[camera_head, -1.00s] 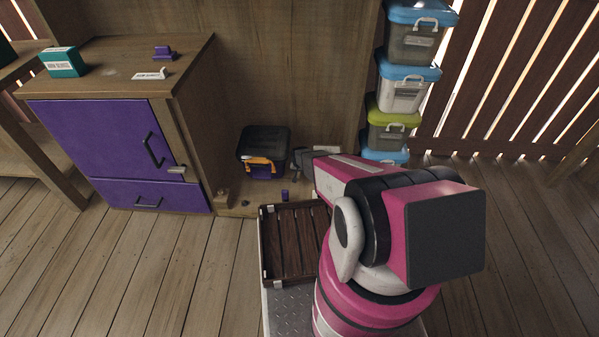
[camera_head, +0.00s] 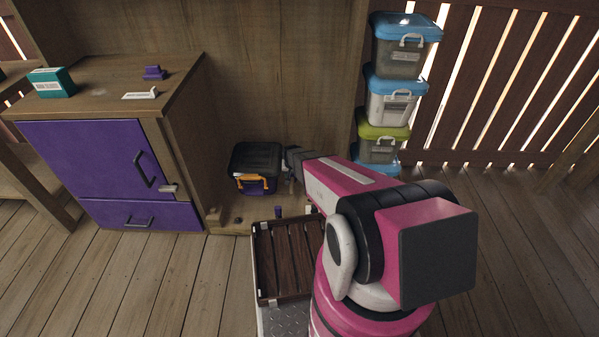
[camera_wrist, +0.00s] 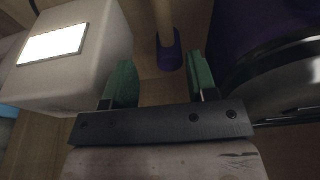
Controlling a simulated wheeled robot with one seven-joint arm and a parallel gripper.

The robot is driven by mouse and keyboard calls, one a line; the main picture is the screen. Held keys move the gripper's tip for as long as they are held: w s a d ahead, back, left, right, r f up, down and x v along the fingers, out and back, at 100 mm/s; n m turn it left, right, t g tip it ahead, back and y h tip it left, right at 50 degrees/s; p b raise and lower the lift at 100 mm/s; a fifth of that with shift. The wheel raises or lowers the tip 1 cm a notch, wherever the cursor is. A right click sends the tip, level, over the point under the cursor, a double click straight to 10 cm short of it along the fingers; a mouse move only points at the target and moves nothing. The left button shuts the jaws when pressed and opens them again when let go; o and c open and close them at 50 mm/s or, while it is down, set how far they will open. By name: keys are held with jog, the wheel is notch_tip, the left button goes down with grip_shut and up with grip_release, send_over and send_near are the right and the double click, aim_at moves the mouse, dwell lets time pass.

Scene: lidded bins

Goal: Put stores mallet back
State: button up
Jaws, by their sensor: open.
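My gripper (camera_wrist: 161,86) is open, its two green fingers apart and nothing held between them. In the wrist view a pale wooden shaft with a purple end (camera_wrist: 169,52) shows just beyond the gap between the fingertips. It may be the mallet's handle; no mallet head can be made out for certain. In the head view my gripper is largely hidden at the far end of my arm, beside a black-lidded purple bin (camera_head: 255,167) with an orange handle.
A pale labelled block (camera_wrist: 75,55) is close by the left finger; a purple and dark curved body is close on the right. A purple-doored cabinet (camera_head: 90,165) stands left, a stack of lidded bins (camera_head: 396,95) right. A slatted wooden tray (camera_head: 268,258) is in front.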

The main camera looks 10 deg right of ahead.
jog(key=s+d+r+n+g, duration=0.1)
jog(key=s+d+r, duration=0.1)
jog(key=s+r, duration=1)
jog(key=s+d+r+n+g, duration=0.1)
jog(key=s+r, duration=1.1)
jog(key=r, duration=0.7)
jog(key=shift+s+d+g, duration=0.2)
jog(key=shift+d+g, duration=0.1)
jog(key=shift+d, duration=0.05)
